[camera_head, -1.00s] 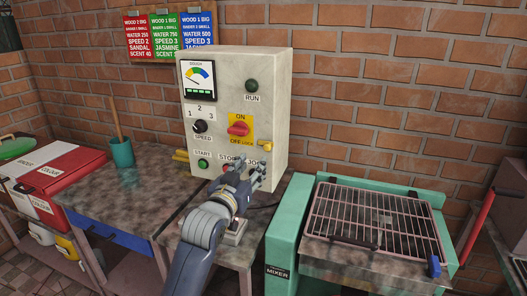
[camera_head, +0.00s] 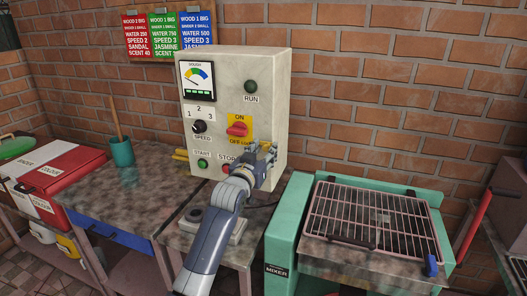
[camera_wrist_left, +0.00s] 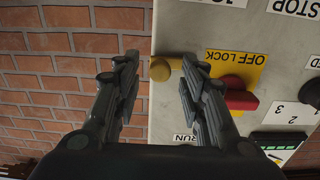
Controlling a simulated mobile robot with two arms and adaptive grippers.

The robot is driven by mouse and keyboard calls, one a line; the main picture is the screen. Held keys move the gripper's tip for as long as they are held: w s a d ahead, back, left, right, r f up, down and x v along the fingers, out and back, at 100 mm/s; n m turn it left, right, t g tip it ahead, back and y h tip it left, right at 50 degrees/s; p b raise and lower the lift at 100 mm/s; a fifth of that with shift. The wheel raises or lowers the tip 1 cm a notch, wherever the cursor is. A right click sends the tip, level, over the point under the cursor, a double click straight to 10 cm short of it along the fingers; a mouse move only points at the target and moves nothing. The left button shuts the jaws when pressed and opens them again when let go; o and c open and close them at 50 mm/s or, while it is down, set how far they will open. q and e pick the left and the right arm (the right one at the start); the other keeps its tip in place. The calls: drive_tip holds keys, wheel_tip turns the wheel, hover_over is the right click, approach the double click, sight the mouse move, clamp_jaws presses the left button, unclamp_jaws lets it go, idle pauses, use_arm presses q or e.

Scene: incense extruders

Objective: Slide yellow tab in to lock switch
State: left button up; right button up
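The control box (camera_head: 225,105) stands on the bench against the brick wall. Its red switch knob (camera_head: 238,129) sits on a yellow plate marked ON, OFF and LOCK. In the left wrist view the red knob (camera_wrist_left: 238,96) and plate (camera_wrist_left: 245,66) are right of my fingers. The yellow tab (camera_wrist_left: 160,70) sticks out beside the plate, between and just beyond the fingertips, apart from both. My left gripper (camera_head: 264,156) is open at the box's lower right front and hides the tab in the head view. My right gripper is not in view.
The green mixer (camera_head: 285,225) with a wire grille (camera_head: 375,215) stands at the right. The speed dial (camera_head: 199,127), start button (camera_head: 203,163) and red stop button are near the arm. A teal cup (camera_head: 122,153) stands left on the bench.

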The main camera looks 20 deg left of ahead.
use_arm(q)
drive_tip(key=shift+c, duration=0.5)
clamp_jaws()
drive_tip(key=a, duration=0.3)
drive_tip(key=shift+p, duration=0.3)
drive_tip(key=shift+r, duration=0.1)
unclamp_jaws()
drive_tip(key=shift+o, duration=0.5)
drive_tip(key=shift+w+a, duration=0.1)
drive_tip(key=shift+a, duration=0.05)
